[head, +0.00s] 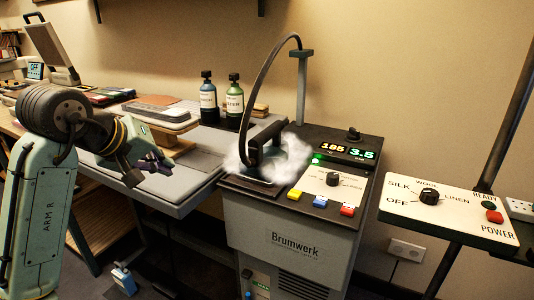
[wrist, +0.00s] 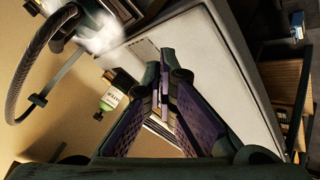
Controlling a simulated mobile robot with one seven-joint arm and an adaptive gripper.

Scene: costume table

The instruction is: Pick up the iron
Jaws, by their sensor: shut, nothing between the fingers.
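The iron (head: 262,158) sits on top of the Brumwerk steam station (head: 300,235) in the head view. It has a dark upright handle and a curved black hose, and white steam hides much of its body. In the wrist view its dark shape (wrist: 84,14) shows partly at the top left edge, beside steam. My gripper (head: 158,163) is to the left of the iron, above the grey ironing board (head: 190,180), well apart from it. In the wrist view my gripper (wrist: 163,92) has its purple-padded fingers together with nothing between them.
Two bottles (head: 208,98) (head: 234,100) stand behind the board, left of the hose. The hose arches from a post (head: 304,75) at the station's back. A control panel (head: 450,205) juts out at right. The board's front part is bare.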

